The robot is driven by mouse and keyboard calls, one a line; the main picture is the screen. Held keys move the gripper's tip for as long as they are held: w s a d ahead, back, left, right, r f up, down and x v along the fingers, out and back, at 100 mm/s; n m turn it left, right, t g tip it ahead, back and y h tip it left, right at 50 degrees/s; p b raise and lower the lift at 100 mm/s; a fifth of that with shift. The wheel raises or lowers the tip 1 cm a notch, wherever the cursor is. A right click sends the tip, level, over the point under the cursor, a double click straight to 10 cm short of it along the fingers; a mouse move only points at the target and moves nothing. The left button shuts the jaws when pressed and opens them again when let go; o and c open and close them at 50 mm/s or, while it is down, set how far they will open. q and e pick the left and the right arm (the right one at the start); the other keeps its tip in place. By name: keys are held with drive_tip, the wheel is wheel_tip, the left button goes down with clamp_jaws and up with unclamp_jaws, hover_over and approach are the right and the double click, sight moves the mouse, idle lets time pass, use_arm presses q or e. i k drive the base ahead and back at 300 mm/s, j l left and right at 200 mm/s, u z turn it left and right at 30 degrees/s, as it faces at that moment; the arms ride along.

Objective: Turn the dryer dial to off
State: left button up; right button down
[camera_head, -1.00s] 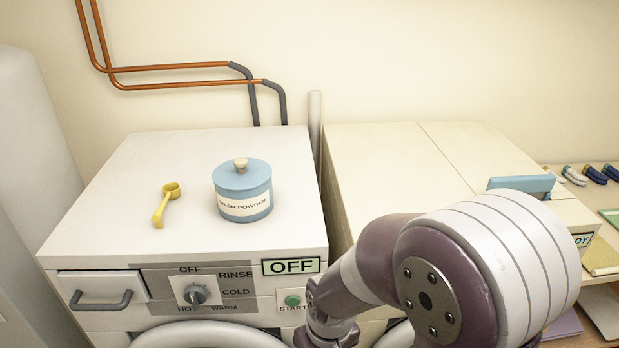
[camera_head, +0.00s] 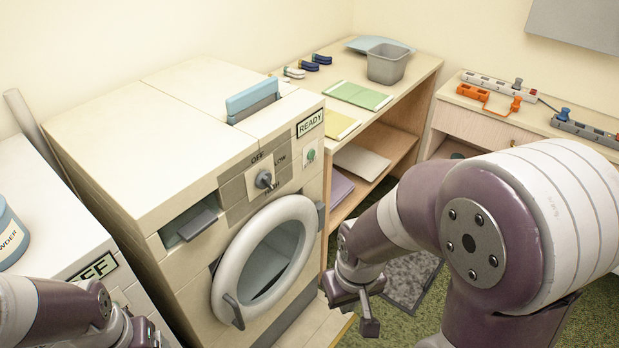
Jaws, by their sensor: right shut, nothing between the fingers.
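The dryer (camera_head: 160,165) is the cream machine in the middle left. I cannot tell which mark the knob points to. A sign (camera_head: 310,123) on the dryer reads READY. My right gripper (camera_head: 354,306) is shut and empty, low and to the right of the dryer's round door (camera_head: 232,262), apart from the dial. My left arm shows at the lower left, but its fingers are out of the picture.
The washer (camera_head: 45,225) stands at the left with the wash powder jar (camera_head: 8,240) on it. A green button (camera_head: 310,155) is right of the dial. A wooden shelf unit (camera_head: 420,75) with a grey bin (camera_head: 388,64) stands beyond the dryer.

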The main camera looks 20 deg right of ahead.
sight(263, 181)
drive_tip(key=z, duration=0.3)
drive_tip(key=l+u, duration=0.3)
drive_tip(key=l, duration=1.25)
